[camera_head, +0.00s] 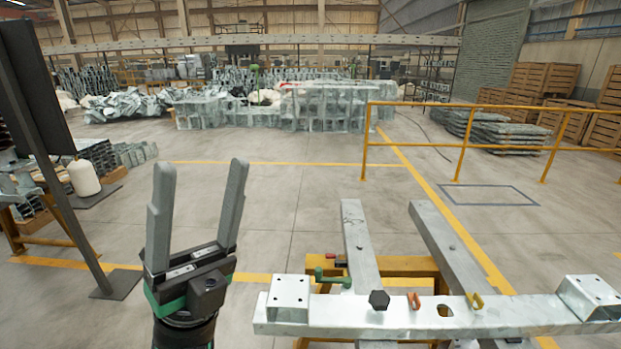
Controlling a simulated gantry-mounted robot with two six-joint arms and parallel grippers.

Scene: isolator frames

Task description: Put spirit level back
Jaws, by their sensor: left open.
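My left gripper (202,168) stands upright at the lower left of the head view. Its two grey fingers are spread wide, with nothing between them. It is to the left of a galvanised steel beam (345,318) and apart from it. I cannot make out a spirit level anywhere in the view. My right gripper does not show.
The beam lies across two steel bars (448,248) over a yellow stand (400,265). A green-handled tool (333,278), a black hexagonal piece (379,300) and orange (414,300) and yellow (475,301) pieces are at the beam. A dark panel (35,90) stands left.

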